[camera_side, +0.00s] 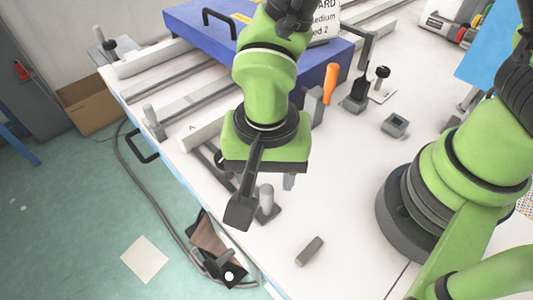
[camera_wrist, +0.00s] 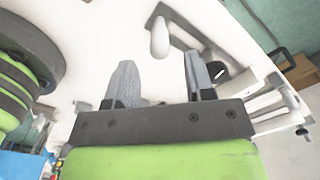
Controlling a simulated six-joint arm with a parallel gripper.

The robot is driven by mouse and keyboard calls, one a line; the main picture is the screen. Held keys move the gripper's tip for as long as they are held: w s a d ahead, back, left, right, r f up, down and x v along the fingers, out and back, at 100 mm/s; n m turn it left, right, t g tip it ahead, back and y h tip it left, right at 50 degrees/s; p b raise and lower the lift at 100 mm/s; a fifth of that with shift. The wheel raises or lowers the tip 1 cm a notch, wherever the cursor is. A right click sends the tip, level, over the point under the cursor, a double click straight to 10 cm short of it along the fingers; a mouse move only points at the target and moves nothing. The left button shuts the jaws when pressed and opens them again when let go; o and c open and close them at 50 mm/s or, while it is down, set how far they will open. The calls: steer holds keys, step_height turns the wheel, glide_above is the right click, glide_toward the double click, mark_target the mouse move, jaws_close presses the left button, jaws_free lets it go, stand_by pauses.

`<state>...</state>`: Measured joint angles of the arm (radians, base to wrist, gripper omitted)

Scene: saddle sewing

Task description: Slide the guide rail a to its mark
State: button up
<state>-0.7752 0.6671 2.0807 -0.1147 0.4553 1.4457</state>
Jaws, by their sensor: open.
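My gripper (camera_side: 284,180) points down over the near part of the white table. It is open and empty; the wrist view shows its two grey fingers (camera_wrist: 160,62) spread apart. A grey upright post (camera_side: 267,197) on a flat dark-grey base stands just below and left of the gripper. The post also shows in the wrist view (camera_wrist: 160,38), beyond the fingertips and between them in the picture; I cannot tell whether they touch. A dark rail (camera_side: 214,160) runs up-left from that area, partly hidden by my gripper.
Pale bars (camera_side: 195,98) with a post (camera_side: 150,116) lie at left. A blue case (camera_side: 190,20) is behind. An orange-handled tool (camera_side: 330,82), a black-knobbed fixture (camera_side: 382,72) and a small grey block (camera_side: 310,251) stand nearby. The table's left edge is close.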

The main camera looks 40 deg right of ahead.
steer(key=shift+r, duration=1.9)
steer(key=shift+r, duration=0.1)
steer(key=s+d+r+n+t+y, duration=0.1)
steer(key=s+d+r+n+t, duration=0.1)
steer(key=d+r, duration=0.6)
steer(key=s+d+r+n+t+y, duration=0.1)
steer(key=s+d+r+n+t, duration=0.2)
steer(key=d+r+t, duration=0.2)
steer(key=d+r, duration=0.3)
steer(key=r, duration=0.1)
steer(key=shift+s+d+r, duration=0.3)
steer(key=shift+d+r, duration=0.05)
steer(key=shift+d, duration=0.05)
